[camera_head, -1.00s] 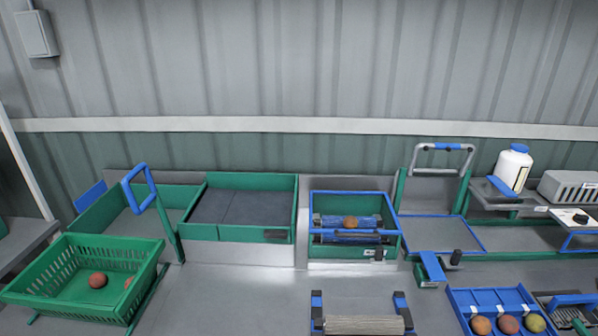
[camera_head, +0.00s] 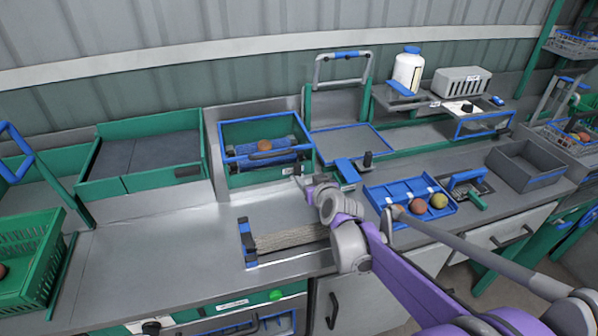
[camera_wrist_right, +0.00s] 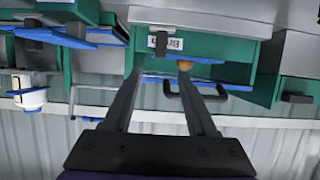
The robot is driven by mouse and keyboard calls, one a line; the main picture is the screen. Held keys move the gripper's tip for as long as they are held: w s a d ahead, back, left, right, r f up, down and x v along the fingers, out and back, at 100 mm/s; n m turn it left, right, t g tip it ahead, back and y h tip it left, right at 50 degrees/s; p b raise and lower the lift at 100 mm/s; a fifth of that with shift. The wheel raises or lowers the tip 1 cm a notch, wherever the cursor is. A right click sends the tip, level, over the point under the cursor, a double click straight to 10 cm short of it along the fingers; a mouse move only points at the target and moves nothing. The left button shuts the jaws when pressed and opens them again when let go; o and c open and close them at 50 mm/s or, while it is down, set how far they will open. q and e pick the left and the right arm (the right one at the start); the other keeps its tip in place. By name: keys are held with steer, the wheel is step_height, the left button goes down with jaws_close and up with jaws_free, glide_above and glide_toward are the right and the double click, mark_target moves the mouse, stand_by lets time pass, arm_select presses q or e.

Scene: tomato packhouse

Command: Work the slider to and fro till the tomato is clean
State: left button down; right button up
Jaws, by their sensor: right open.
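The brush box (camera_head: 232,128) is green with a blue rim and stands at the back of the bench. A reddish-orange tomato (camera_head: 265,146) lies inside it on blue rollers or brushes. A blue bar with a dark handle (camera_head: 262,156) crosses in front of the tomato. In the wrist view, which is upside down, the dark U-shaped handle (camera_wrist_right: 222,97) and part of the tomato (camera_wrist_right: 184,65) show beyond the fingers. My right gripper (camera_wrist_right: 160,76) is open and empty. In the head view my right gripper (camera_head: 303,182) is near the box's front right corner, apart from the handle.
A blue tray (camera_head: 372,190) with several tomatoes lies to the right. A ribbed roller (camera_head: 290,238) between blue-black ends sits in front of the box. A blue block with a black knob (camera_head: 347,171) stands close right of my gripper. The bench front left is clear.

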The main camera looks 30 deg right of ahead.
mark_target(298, 168)
steer(key=x, duration=1)
steer(key=shift+w+f, duration=0.1)
steer(key=shift+w, duration=0.15)
jaws_close()
stand_by(1.0)
